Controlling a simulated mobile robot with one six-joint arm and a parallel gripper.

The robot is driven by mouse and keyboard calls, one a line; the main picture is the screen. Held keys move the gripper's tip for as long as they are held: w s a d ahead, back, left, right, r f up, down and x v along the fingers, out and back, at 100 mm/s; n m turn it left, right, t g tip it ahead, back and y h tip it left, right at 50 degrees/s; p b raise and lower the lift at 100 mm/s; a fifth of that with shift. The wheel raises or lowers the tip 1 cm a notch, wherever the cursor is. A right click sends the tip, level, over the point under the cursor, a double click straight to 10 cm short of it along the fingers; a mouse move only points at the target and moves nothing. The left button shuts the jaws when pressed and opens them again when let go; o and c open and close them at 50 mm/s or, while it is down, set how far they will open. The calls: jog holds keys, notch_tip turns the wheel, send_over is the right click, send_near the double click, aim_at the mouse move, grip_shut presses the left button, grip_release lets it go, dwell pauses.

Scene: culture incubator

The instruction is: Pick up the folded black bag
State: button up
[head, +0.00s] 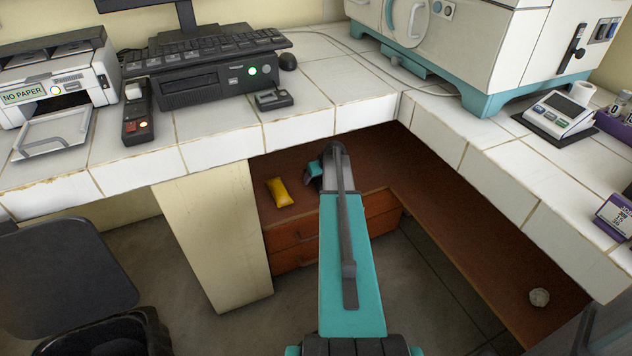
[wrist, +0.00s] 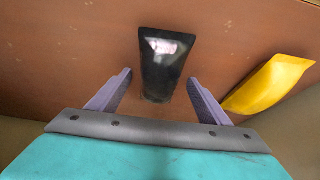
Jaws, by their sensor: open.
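The folded black bag (wrist: 163,68) lies on the brown wooden surface in the wrist view. It is dark and glossy, with a bright reflection near its top. My gripper (wrist: 158,85) is open, with its two purple-grey fingers on either side of the bag's lower end. The fingers look apart from the bag; I cannot tell how far above the surface they are. In the head view my arm reaches under the white tiled counter, and the bag is hidden there.
A yellow packet (head: 280,192) lies left of my gripper in the head view; it shows right of the fingers in the wrist view (wrist: 268,84). The tiled counter (head: 222,147) overhangs the brown shelf (head: 370,178). A cream panel (head: 215,230) stands at the left.

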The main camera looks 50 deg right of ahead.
dwell(0.5)
jog(key=c, duration=1.2)
jog(key=shift+r, duration=0.9)
notch_tip(320, 180, up, 2)
jog(key=shift+r+p, duration=0.1)
jog(key=shift+p, duration=0.4)
jog(key=s+a, duration=0.2)
jog(key=a, duration=0.1)
jog(key=s+a, duration=0.3)
jog(key=a, duration=0.1)
jog(key=s+a+p, duration=0.1)
jog(key=s+a, duration=0.1)
jog(key=a, duration=0.2)
jog(key=shift+s+r, duration=0.35)
jog(key=shift+r, duration=0.05)
jog(key=shift+s+a+r, duration=0.1)
jog(key=shift+s+a, duration=0.65)
jog(key=shift+a, duration=0.3)
